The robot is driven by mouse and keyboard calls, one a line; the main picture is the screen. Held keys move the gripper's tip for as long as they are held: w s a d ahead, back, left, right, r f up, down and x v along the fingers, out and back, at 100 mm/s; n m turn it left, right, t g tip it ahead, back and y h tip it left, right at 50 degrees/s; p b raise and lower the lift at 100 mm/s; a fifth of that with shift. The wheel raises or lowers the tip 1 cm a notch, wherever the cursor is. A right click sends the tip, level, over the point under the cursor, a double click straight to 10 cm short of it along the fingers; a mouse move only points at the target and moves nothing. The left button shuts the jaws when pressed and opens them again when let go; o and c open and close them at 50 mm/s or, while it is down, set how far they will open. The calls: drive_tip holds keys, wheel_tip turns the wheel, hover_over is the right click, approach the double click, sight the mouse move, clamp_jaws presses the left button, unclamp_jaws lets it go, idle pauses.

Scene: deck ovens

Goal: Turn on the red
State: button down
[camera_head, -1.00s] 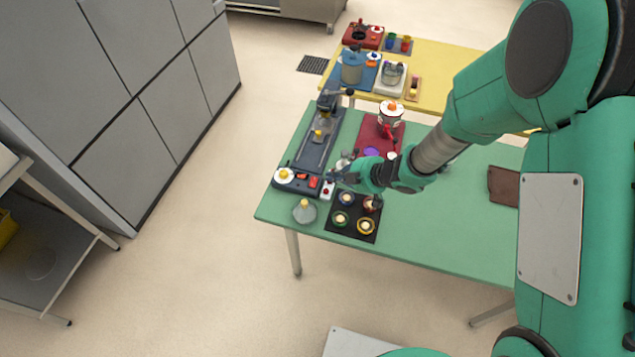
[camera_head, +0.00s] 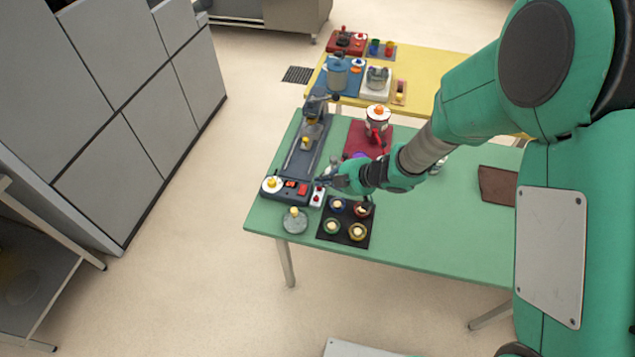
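Several red parts show on the green table (camera_head: 430,232). A dark long device (camera_head: 304,160) at its left edge has a red rocker switch (camera_head: 303,189) and a smaller orange-red part (camera_head: 290,183) at its near end. Just right of it stands a small white box (camera_head: 317,197) with a red top part. A red-based machine (camera_head: 370,138) with a white, orange-topped pot stands further back. My gripper (camera_head: 325,181) is low over the table, just behind the white box and right of the rocker switch. Its fingers are too small to tell open or shut, or whether they touch anything.
A black mat (camera_head: 346,222) with several round coloured pieces lies in front of my gripper. A glass flask (camera_head: 295,222) stands near the table's left corner. A brown pad (camera_head: 497,186) lies at the right. A yellow table (camera_head: 430,70) behind holds more devices, including a red one (camera_head: 347,42).

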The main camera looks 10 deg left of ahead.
drive_tip(key=b, duration=0.3)
hover_over(304, 195)
wheel_tip(304, 195, down, 7)
drive_tip(key=shift+r, duration=0.15)
drive_tip(key=shift+w+d+f, duration=0.1)
drive_tip(key=shift+w+f, duration=0.1)
drive_tip(key=shift+f, duration=0.3)
drive_tip(key=shift+w+d+f, duration=0.1)
drive_tip(key=shift+w+f, duration=0.1)
drive_tip(key=shift+f, duration=0.3)
drive_tip(key=shift+w+f, duration=0.3)
drive_tip(key=shift+f, duration=0.35)
drive_tip(key=shift+w+r+p, duration=0.1)
drive_tip(key=shift+w+p, duration=0.05)
drive_tip(key=shift+p, duration=0.45)
drive_tip(key=g+p, duration=0.1)
drive_tip(key=p, duration=0.2)
drive_tip(key=shift+w+a+m+p, duration=0.1)
drive_tip(key=shift+w+m+p, duration=0.1)
drive_tip(key=shift+m+p, duration=0.15)
drive_tip(key=shift+f+p, duration=0.35)
drive_tip(key=shift+p, duration=0.05)
drive_tip(key=shift+s+f, duration=0.2)
drive_tip(key=shift+s, duration=0.7)
